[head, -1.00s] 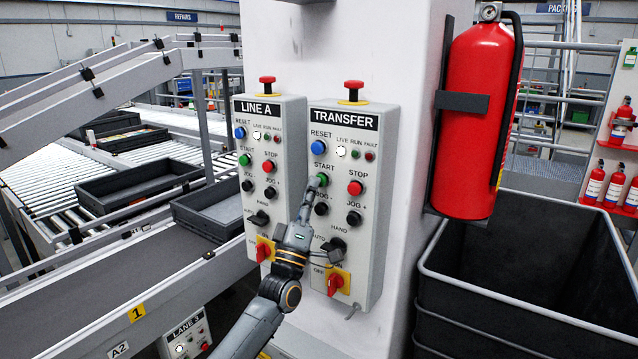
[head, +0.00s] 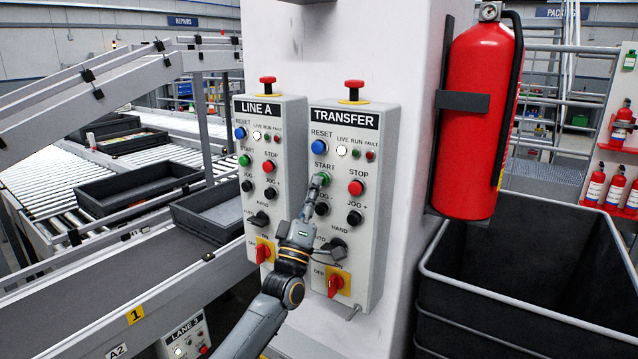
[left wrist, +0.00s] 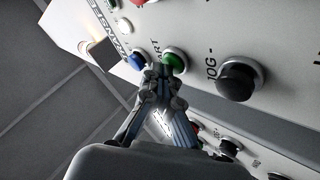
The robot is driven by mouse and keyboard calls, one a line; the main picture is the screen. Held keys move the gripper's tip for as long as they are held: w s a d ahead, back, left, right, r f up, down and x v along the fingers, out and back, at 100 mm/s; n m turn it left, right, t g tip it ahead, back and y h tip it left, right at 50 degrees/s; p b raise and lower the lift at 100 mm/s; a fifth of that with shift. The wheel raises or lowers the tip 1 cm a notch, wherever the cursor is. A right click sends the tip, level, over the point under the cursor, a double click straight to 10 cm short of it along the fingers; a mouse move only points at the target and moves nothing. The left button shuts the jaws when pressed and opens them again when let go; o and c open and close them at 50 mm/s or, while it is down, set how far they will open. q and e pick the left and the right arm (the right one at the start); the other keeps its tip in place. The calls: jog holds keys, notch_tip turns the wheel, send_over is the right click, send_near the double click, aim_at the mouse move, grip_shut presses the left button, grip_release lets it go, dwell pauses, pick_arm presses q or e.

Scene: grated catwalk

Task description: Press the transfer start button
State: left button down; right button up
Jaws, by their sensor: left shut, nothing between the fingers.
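The TRANSFER control box (head: 375,210) is mounted on a white column, right of the LINE A box (head: 290,190). Its green START button (head: 324,177) sits below the blue RESET button (head: 319,147) and left of the red STOP button (head: 356,188). My left gripper (head: 319,182) is shut and empty, its fingertips at the START button and covering part of it. In the left wrist view the shut fingertips (left wrist: 165,72) overlap the lower edge of the green button (left wrist: 175,59); I cannot tell whether they press it. My right gripper is not in view.
The black JOG - button (head: 321,209) is just below the fingertips. A red fire extinguisher (head: 478,120) hangs on the column at right, above a dark open bin (head: 530,290). A conveyor (head: 110,280) with grey trays runs at left.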

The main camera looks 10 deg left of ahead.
pick_arm(q)
jog(key=shift+w, duration=0.15)
dwell(0.4)
jog(key=shift+s+a+p, duration=0.15)
jog(key=shift+s+p, duration=0.25)
jog(key=shift+s, duration=0.2)
jog(key=shift+s+a+p, duration=0.15)
jog(key=shift+s+p, duration=0.2)
jog(key=shift+s, duration=0.25)
